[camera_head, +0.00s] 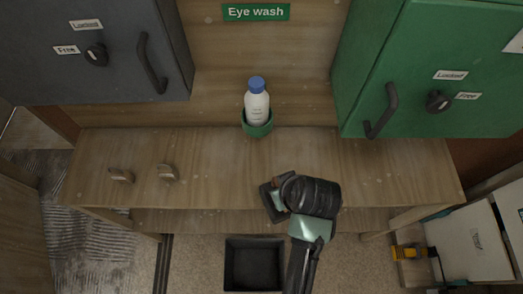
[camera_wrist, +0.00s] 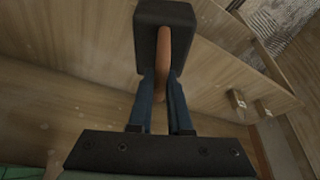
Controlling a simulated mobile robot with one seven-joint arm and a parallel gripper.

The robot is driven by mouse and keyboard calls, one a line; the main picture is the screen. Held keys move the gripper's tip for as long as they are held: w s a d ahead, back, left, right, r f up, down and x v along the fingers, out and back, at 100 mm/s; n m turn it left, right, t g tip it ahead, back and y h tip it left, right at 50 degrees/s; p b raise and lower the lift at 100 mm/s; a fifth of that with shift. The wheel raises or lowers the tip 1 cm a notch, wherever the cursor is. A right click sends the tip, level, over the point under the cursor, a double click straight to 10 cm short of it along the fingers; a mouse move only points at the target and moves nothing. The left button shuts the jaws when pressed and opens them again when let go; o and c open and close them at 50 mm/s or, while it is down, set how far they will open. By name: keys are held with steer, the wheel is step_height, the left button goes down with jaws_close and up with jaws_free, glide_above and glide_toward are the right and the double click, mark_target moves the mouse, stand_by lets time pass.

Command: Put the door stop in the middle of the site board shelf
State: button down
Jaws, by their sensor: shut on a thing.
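My gripper (camera_head: 281,194) is over the front of the wooden shelf (camera_head: 215,190), right of its middle. It is shut on a dark block with an orange-brown upright part, which I take to be the door stop (camera_head: 267,200). In the wrist view, the fingers (camera_wrist: 167,95) close on the orange-brown part, and the dark block of the door stop (camera_wrist: 147,32) is beyond them. I cannot tell whether the block touches the shelf. My gripper hides part of it in the head view.
A white bottle with a blue cap (camera_head: 257,103) stands in a green holder (camera_head: 257,128) at the shelf's back. Two small wooden pieces (camera_head: 120,175) (camera_head: 167,172) are on the left. Grey (camera_head: 85,60) and green (camera_head: 425,60) cabinets flank the back. A black bin (camera_head: 255,265) is below.

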steer(key=w+a+f+p, duration=0.2)
steer(key=w+a+f, duration=0.1)
steer(key=w, duration=0.8)
steer(key=shift+a+f+p, duration=0.2)
steer(key=shift+a+p, duration=0.2)
steer(key=shift+a, duration=0.35)
steer(key=shift+f, duration=0.2)
steer(key=c, duration=0.8)
jaws_free()
steer(key=shift+c, duration=0.2)
steer(key=shift+r, duration=0.1)
steer(key=v, duration=1.2)
steer(key=shift+b, duration=0.35)
steer(key=shift+s, duration=0.1)
